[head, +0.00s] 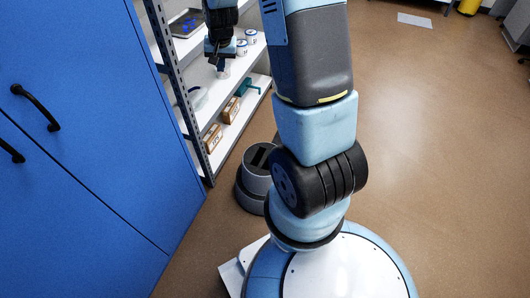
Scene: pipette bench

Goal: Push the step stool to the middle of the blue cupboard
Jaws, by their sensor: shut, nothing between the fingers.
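The step stool (247,190) is a grey, round, two-tiered stool with a dark top. It stands on the floor by the near end of the shelf unit, right of the blue cupboard, and my arm hides its right side. The blue cupboard (85,140) fills the left of the head view, with two black handles on its front. My gripper (221,68) is raised in front of the shelves, above and beyond the stool and apart from it. It is shut and empty.
A metal shelf unit (178,88) beside the cupboard holds a tray (187,22), white tubs (242,47) and small brown boxes (212,138). Brown floor (430,150) is open to the right. A yellow bin (468,7) stands far back.

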